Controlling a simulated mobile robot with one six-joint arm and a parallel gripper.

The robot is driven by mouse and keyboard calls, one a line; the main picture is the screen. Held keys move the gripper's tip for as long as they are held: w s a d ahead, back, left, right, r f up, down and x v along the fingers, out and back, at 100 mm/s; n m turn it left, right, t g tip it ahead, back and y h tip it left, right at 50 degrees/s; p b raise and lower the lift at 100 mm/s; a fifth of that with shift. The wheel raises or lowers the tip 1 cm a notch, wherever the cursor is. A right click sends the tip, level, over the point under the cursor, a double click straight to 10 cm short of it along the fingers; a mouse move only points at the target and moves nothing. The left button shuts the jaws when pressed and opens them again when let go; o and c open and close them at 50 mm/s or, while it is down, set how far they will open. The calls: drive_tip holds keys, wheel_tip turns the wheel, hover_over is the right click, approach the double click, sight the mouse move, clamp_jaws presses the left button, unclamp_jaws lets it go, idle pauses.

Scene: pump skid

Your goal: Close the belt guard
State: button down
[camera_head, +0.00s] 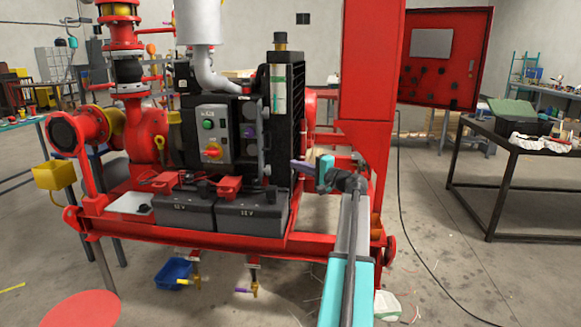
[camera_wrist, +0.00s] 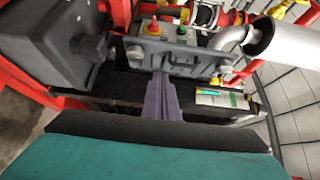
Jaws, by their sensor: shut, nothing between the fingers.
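My gripper (camera_head: 294,163) reaches in from the lower right in the head view. Its purple fingers point left, at the right side of the black engine unit (camera_head: 297,95). In the wrist view the gripper (camera_wrist: 162,78) is shut, with its fingers together and empty. The fingertips point toward the grey control box (camera_wrist: 170,50); I cannot tell whether they touch anything. The same control box (camera_head: 214,138) faces the head camera, with a green button and a red-yellow knob. I cannot pick out the belt guard with certainty in either view.
Two black batteries (camera_head: 252,212) with red clamps sit on the red skid frame (camera_head: 145,232). A tall red cabinet (camera_head: 372,65) stands right of the engine, close to my arm. A dark table (camera_head: 530,150) is at the right. Floor between is open, crossed by a cable (camera_head: 403,200).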

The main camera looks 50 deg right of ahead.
drive_tip(key=w+a, duration=0.2)
drive_tip(key=w, duration=0.9)
drive_tip(key=shift+w+a, duration=0.15)
drive_tip(key=shift+w, duration=0.25)
